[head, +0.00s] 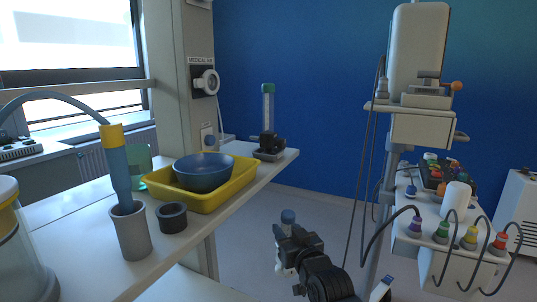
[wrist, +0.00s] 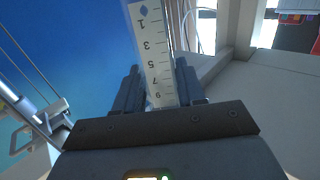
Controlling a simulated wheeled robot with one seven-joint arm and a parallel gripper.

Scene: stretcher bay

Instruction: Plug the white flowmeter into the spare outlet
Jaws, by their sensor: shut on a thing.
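My gripper (wrist: 157,72) is shut on a white flowmeter (wrist: 158,58). In the wrist view its white scale, with numbers and a blue diamond, stands between the two fingers. In the head view my gripper (head: 287,240) is low in the middle, over open floor, right of the shelf. The flowmeter's blue top (head: 288,216) sticks up above the fingers; much of its body is hidden. An outlet (head: 205,83) with a pale round ring, under a "MEDICAL AIR" label, is on the beige column at left, higher than and apart from my gripper.
The shelf (head: 85,268) holds a yellow tray (head: 222,196) with a blue bowl (head: 205,172), a grey cup (head: 130,235) and a green-capped tube (head: 268,105) on a dark base. A blue-knobbed fitting (head: 209,141) is lower on the column. Hanging cables and an equipment stand (head: 432,128) are at right.

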